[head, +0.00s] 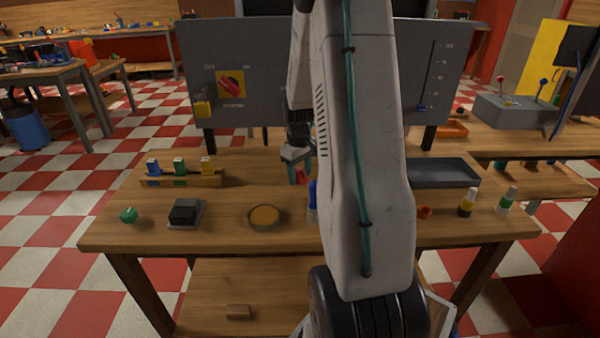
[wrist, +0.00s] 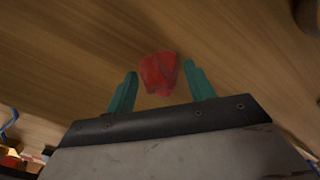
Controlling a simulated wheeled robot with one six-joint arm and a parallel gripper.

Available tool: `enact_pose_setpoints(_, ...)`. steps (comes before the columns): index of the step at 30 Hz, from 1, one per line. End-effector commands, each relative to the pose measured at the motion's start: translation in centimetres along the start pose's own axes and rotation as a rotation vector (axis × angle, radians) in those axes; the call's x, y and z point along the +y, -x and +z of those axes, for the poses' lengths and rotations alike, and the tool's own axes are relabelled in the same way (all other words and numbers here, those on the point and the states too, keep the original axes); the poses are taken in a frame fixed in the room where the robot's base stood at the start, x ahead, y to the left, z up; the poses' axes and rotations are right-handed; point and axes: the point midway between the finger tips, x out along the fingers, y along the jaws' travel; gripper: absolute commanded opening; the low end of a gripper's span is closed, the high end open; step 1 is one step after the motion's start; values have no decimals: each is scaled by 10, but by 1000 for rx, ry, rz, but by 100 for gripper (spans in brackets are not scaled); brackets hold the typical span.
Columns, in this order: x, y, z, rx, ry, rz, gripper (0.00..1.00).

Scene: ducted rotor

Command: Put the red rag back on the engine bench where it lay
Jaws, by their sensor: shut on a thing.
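The red rag (wrist: 158,74) is between the two teal fingers of my gripper (wrist: 160,88) in the wrist view. In the head view my gripper (head: 299,173) is pointing down over the middle of the wooden engine bench (head: 165,238), and a bit of the red rag (head: 301,177) shows at its fingers. My gripper is shut on the rag. The wrist view shows bare wood behind the rag. I cannot tell whether the rag touches the bench top. My arm hides part of the bench to the right of the gripper.
A blue bottle (head: 312,197) stands close in front of my gripper. A round dish (head: 265,216), a black block on a grey base (head: 187,212) and a green knob (head: 128,215) lie to the left. The grey panel (head: 270,75) rises behind.

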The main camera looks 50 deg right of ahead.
Motion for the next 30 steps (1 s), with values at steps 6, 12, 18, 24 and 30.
enact_pose_setpoints(6,0,0,0,-1,0,0,75)
enact_pose_setpoints(12,0,0,0,-1,0,0,75)
enact_pose_setpoints(18,0,10,0,1,0,1,75)
enact_pose_setpoints(24,1,48,-1,4,0,3,75)
enact_pose_setpoints(30,0,90,-1,3,1,1,75)
